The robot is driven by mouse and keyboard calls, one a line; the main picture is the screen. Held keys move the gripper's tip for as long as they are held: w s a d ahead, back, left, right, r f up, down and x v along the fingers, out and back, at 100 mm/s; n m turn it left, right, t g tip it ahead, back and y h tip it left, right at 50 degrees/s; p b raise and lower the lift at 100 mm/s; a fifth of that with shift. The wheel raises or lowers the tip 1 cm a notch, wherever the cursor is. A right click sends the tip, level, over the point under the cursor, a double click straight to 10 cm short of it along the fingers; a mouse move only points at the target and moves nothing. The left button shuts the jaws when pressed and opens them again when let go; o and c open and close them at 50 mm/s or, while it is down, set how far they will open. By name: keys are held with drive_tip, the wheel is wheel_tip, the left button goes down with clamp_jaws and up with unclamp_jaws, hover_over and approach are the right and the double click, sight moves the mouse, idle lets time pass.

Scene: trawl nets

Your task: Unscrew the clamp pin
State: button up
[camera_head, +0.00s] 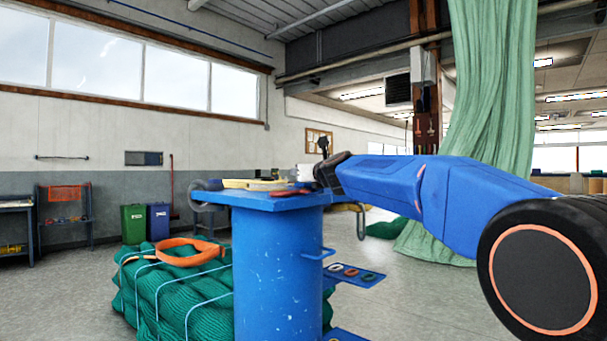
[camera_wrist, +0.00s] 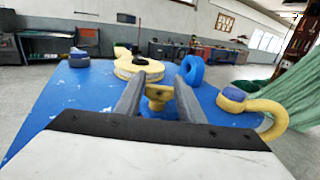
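In the wrist view my gripper (camera_wrist: 157,82) is open, its two grey fingers pointing forward over a blue bench top (camera_wrist: 75,95). A small yellow piece with a flared head (camera_wrist: 157,92), which looks like the clamp pin, shows between the fingers. In the head view my dark wrist end (camera_head: 329,172) is at the right edge of the blue pedestal bench (camera_head: 278,270); the fingers are not clear there.
Beyond the fingers lie a yellow coil (camera_wrist: 138,68) and an upright blue ring (camera_wrist: 192,71). A yellow hook with a blue part (camera_wrist: 272,112) overhangs the right edge. A blue-grey piece (camera_wrist: 78,59) stands left. Green netting (camera_head: 180,290) is heaped beside the pedestal.

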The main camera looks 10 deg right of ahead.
drive_tip(key=c, duration=0.5)
drive_tip(key=shift+d+f+n+g+y, duration=0.1)
drive_tip(key=shift+n+g+y, duration=0.5)
drive_tip(key=shift+n+y, duration=1.15)
drive_tip(key=n+g+y, duration=0.1)
drive_tip(key=y, duration=0.2)
drive_tip(key=shift+g+y, duration=0.25)
drive_tip(key=shift+g, duration=0.05)
drive_tip(key=n+g+y, duration=0.3)
drive_tip(key=y, duration=0.1)
drive_tip(key=shift+w+n, duration=0.1)
drive_tip(key=shift+n, duration=0.25)
drive_tip(key=n+g+y, duration=0.2)
drive_tip(key=g, duration=0.2)
drive_tip(key=n+g+y, duration=0.1)
drive_tip(key=n+g, duration=0.2)
drive_tip(key=g, duration=0.1)
drive_tip(key=shift+f+y, duration=0.1)
drive_tip(key=shift+y, duration=0.3)
drive_tip(key=shift+n+g, duration=1.7)
drive_tip(key=shift+g, duration=0.6)
drive_tip(key=shift+n+g, duration=0.5)
drive_tip(key=shift+g, duration=0.3)
